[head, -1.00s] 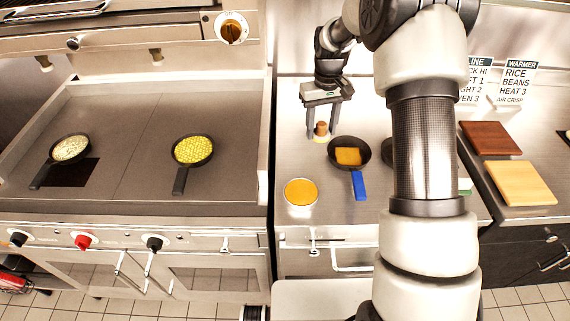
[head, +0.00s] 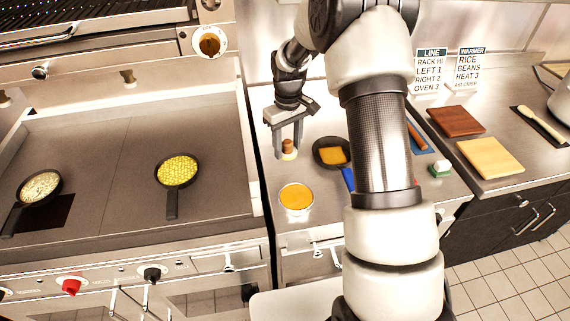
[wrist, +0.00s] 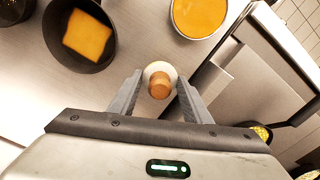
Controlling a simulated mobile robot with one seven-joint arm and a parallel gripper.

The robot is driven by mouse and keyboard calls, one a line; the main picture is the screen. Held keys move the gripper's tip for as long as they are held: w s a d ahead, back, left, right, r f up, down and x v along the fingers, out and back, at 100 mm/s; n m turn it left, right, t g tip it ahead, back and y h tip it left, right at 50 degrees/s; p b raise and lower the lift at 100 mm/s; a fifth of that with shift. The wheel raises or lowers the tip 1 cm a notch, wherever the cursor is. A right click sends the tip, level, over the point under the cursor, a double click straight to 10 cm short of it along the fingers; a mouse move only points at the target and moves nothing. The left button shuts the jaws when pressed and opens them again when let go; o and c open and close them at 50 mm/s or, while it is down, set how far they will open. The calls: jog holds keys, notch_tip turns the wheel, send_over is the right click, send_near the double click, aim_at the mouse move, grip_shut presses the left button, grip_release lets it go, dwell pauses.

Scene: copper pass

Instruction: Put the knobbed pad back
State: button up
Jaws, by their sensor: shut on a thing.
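The knobbed pad, a small brown wooden knob on a pale round base, shows between the fingers of my gripper in the head view (head: 288,148). My gripper (head: 288,138) points down and its fingers are closed on the pad. In the wrist view the pad (wrist: 158,82) sits between the two fingertips (wrist: 159,84), knob towards the camera. It is over the steel counter (head: 325,205), left of the dark pan and behind the round orange-filled container. I cannot tell how far its underside is from the counter.
The dark pan (head: 318,153) with an orange square and blue handle is close on the right. The orange-filled container (head: 297,198) stands in front. The griddle (head: 112,150) on the left carries two pans. Boards (head: 490,158) lie on the right.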

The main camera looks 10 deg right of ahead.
aim_at(287, 170)
jog(key=shift+f, duration=3.3)
jog(key=shift+f, duration=0.1)
jog(key=shift+f, duration=0.15)
jog(key=o, duration=1)
jog(key=shift+c, duration=0.2)
jog(key=shift+r, duration=0.2)
